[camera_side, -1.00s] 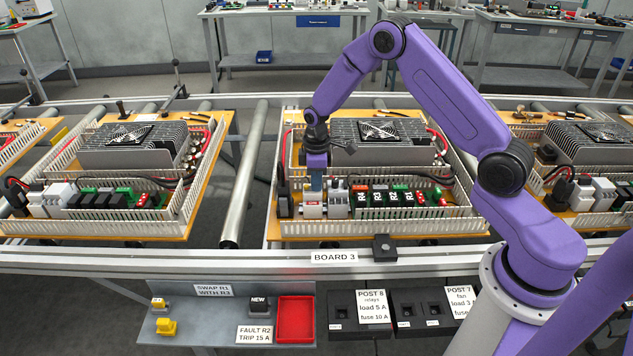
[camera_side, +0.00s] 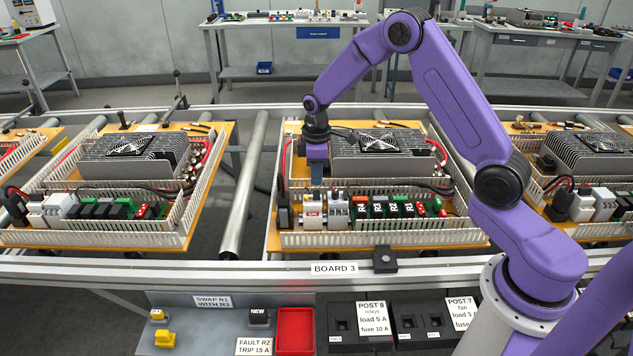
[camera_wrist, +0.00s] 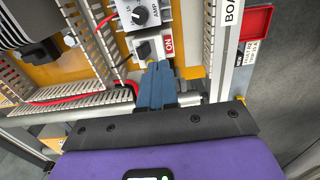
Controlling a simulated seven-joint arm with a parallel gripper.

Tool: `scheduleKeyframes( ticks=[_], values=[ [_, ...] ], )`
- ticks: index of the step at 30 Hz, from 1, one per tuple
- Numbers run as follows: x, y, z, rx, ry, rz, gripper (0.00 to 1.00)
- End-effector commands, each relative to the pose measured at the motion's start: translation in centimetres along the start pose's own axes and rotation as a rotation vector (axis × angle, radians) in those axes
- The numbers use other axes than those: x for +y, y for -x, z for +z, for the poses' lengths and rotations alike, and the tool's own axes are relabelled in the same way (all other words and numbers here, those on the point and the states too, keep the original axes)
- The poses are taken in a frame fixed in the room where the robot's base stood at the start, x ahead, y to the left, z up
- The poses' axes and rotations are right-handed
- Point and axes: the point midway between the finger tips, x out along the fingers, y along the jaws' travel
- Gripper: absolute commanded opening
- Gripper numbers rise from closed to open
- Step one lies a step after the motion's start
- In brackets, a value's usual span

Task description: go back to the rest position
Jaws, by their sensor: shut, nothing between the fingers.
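My gripper (camera_side: 316,176) hangs over the left part of the middle board (camera_side: 277,237), above the white switch modules (camera_side: 313,214) at the left end of its module row. In the wrist view my gripper's blue fingers (camera_wrist: 155,84) are together with nothing between them. Just beyond the fingertips is a white switch module with a black knob and a red ON label (camera_wrist: 168,44). The fingers look raised above it in the side view. The relays (camera_side: 392,210) marked R sit in a row to the right of the switch modules.
A grey heatsink with a fan (camera_side: 379,142) stands behind the row. Slotted white duct walls (camera_side: 400,240) edge the board. In front are a red tray (camera_side: 295,331), yellow parts (camera_side: 165,338) and black post boxes (camera_side: 342,320). The air above the board is free.

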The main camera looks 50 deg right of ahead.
Motion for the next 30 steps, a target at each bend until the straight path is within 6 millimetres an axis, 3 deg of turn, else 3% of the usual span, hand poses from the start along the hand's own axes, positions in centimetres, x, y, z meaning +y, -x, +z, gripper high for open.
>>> scheduleKeyframes(
  ticks=[13, 17, 23, 30],
  values=[
    [-0.1, 0.7, 0.0, -0.001, 0.001, -0.001, 0.0],
    [-1.4, 1.5, -0.3, 0.001, 0.014, 0.0, 0.0],
    [-7.4, 5.0, -0.5, 0.008, 0.063, 0.004, 0.0],
    [-16.1, 8.9, 1.8, 0.014, 0.127, 0.005, 0.0]
  ],
)
